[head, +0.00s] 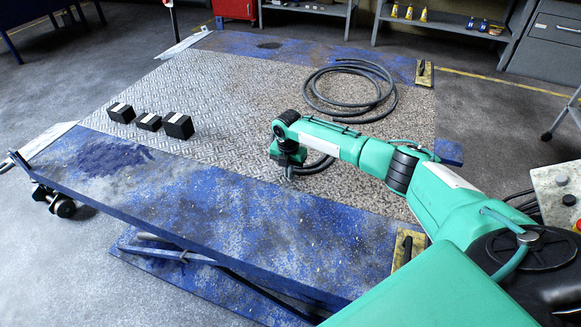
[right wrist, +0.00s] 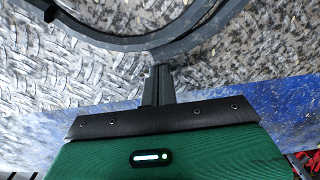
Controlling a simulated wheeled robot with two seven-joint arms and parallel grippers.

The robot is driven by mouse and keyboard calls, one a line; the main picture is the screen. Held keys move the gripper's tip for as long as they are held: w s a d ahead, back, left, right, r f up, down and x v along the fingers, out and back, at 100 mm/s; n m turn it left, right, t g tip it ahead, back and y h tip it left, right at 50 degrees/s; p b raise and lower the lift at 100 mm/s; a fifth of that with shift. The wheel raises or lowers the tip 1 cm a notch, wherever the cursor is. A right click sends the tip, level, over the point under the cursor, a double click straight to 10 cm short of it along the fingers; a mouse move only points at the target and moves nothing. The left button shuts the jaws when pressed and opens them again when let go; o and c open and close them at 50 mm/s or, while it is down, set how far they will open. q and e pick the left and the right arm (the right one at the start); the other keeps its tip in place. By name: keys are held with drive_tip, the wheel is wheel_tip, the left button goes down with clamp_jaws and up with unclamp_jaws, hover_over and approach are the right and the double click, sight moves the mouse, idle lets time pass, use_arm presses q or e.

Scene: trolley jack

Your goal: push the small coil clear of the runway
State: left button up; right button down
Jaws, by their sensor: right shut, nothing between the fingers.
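The small coil (head: 318,167) of dark hose lies on the patterned plate, mostly hidden behind my right arm in the head view. In the right wrist view its curved hose (right wrist: 145,43) arcs just beyond the fingertips. A strip of bare plate shows between that hose and the blue runway (head: 230,215). My right gripper (head: 289,176) points down near the runway's inner edge, its fingers shut and empty. The fingertips (right wrist: 162,70) are very close to the hose; I cannot tell whether they touch. My left gripper is not in view.
A larger hose coil (head: 350,100) lies farther back, reaching the far blue runway (head: 260,45). Several black blocks (head: 148,121) stand on the plate at left. Yellow wedges (head: 425,74) sit at the runway ends. The plate's middle is clear.

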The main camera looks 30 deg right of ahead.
drive_tip(key=shift+s+a+r+p, duration=0.8)
drive_tip(key=shift+a+r, duration=0.05)
drive_tip(key=shift+a, duration=0.2)
use_arm(q)
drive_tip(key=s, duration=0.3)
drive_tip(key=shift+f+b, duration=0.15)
drive_tip(key=shift+b, duration=0.2)
use_arm(e)
wheel_tip(320, 180, up, 8)
drive_tip(key=shift+r, duration=0.25)
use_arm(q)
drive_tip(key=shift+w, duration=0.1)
